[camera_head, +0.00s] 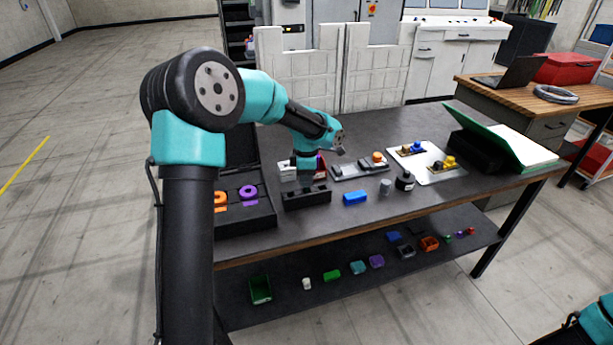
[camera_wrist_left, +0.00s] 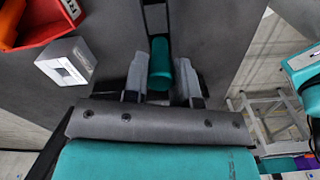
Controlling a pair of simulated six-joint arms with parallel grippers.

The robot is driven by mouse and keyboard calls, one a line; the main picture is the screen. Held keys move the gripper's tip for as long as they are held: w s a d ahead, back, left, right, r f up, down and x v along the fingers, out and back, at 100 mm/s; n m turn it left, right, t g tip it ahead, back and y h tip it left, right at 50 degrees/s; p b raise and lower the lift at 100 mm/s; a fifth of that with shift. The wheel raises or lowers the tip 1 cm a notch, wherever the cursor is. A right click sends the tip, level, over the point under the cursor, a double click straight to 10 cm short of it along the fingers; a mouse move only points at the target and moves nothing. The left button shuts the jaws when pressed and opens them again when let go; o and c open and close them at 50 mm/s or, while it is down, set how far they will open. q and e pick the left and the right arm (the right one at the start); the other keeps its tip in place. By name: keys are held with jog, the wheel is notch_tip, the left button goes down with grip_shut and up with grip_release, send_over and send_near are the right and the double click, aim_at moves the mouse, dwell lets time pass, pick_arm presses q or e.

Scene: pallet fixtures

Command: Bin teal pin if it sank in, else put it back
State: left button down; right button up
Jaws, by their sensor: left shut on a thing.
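The teal pin (camera_wrist_left: 160,65) shows in the left wrist view between the fingers of my left gripper (camera_wrist_left: 161,82), which is shut on it. In the head view my left gripper (camera_head: 307,181) is low over the table, at a long dark block (camera_head: 318,199). The arm hides the pin there. I cannot tell from these frames how deep the pin sits or whether it touches the block. My right gripper is out of view.
A black open case (camera_head: 248,222) with orange and purple rings lies left of the block. A blue block (camera_head: 355,197), a grey cylinder (camera_head: 385,186) and a black bottle (camera_head: 405,181) stand to the right. A grey tray (camera_head: 345,174) lies behind. A red bin (camera_wrist_left: 35,25) shows in the wrist view.

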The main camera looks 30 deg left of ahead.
pick_arm(q)
jog(key=shift+f, duration=0.4)
dwell(0.3)
jog(key=shift+c, duration=2.2)
grip_release()
jog(key=shift+r, duration=0.1)
jog(key=shift+r, duration=4.45)
jog(key=shift+f, duration=0.1)
